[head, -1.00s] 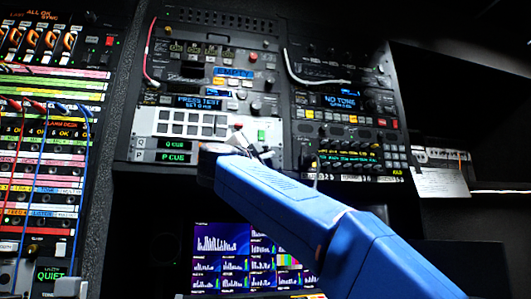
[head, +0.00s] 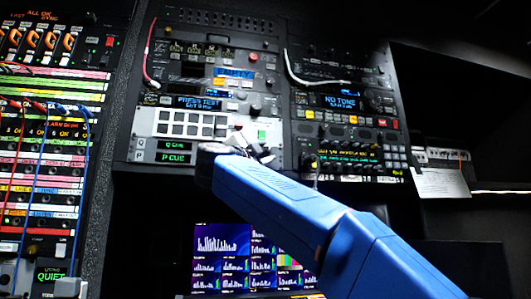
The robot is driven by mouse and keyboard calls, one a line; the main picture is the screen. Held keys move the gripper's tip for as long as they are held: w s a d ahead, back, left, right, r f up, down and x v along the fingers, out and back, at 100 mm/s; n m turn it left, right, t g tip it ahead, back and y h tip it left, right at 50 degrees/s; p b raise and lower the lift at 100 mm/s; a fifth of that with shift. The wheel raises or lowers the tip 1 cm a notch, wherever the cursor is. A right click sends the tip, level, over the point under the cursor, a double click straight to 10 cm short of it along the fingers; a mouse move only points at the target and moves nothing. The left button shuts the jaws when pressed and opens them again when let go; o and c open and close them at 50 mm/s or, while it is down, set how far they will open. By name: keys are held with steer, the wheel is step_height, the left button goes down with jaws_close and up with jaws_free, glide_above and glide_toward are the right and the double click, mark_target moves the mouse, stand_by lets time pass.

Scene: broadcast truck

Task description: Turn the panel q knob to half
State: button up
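The white panel (head: 154,123) with a grid of dark square buttons sits in the middle rack. Below it, green displays read Q CUE (head: 172,145) and P CUE (head: 173,157). I cannot make out the panel q knob; my arm and gripper cover the area right of these displays. My gripper (head: 252,145) is at the lower right part of the white panel, at the end of my blue arm. Its fingers are small and dark against the panel, so I cannot tell their opening or whether they touch a knob.
A green button (head: 262,134) is just right of my gripper. Another rack unit (head: 345,101) with a NO TONE display stands to the right. A lit monitor (head: 222,255) is below my arm. A patch bay (head: 40,160) with cables is at left.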

steer(key=v, duration=1.6)
steer(key=shift+s+f, duration=0.25)
steer(key=shift+s, duration=0.1)
steer(key=shift+a, duration=0.1)
